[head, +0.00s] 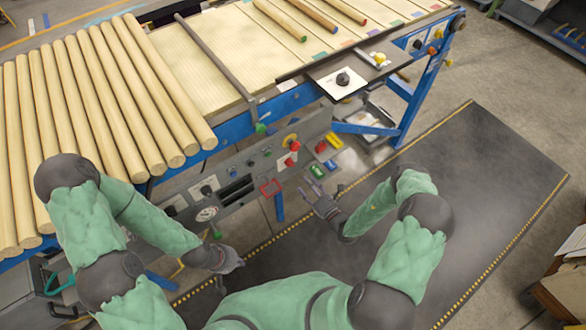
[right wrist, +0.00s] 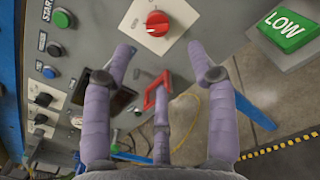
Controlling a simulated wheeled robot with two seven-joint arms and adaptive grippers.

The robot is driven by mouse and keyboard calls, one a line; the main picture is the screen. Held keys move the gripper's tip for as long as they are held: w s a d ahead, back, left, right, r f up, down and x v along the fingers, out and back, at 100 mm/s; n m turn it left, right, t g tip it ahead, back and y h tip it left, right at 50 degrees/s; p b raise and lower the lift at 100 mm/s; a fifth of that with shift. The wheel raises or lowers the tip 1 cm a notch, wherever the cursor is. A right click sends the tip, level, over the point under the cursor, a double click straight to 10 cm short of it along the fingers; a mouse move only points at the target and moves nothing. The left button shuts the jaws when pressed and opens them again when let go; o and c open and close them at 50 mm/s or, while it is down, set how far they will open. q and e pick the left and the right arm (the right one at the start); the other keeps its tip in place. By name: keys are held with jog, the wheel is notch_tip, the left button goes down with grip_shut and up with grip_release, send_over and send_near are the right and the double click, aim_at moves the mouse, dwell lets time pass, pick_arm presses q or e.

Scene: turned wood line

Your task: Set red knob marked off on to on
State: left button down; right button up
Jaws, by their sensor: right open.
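The red knob (right wrist: 157,22) sits on a white plate (right wrist: 172,38) on the grey panel, at the top of the right wrist view. A pale mark shows on its lower side; the lettering is unreadable. In the head view the red knob (head: 289,161) is small on the panel's right part. My right gripper (right wrist: 160,62) has its purple fingers spread, open and empty; the knob lies beyond and between the two outer fingertips, apart from them. In the head view my right gripper (head: 316,192) is right of the panel. My left gripper (head: 232,262) is low; its finger state is unclear.
A red handle (right wrist: 157,88) stands out from the panel, partly behind the middle finger. Wooden poles (head: 120,100) lie on the conveyor. Dark floor mat (head: 480,190) is clear.

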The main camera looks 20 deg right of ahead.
aim_at(290, 163)
jog(key=b+x, duration=0.2)
jog(key=x, duration=0.8)
jog(key=shift+a, duration=0.1)
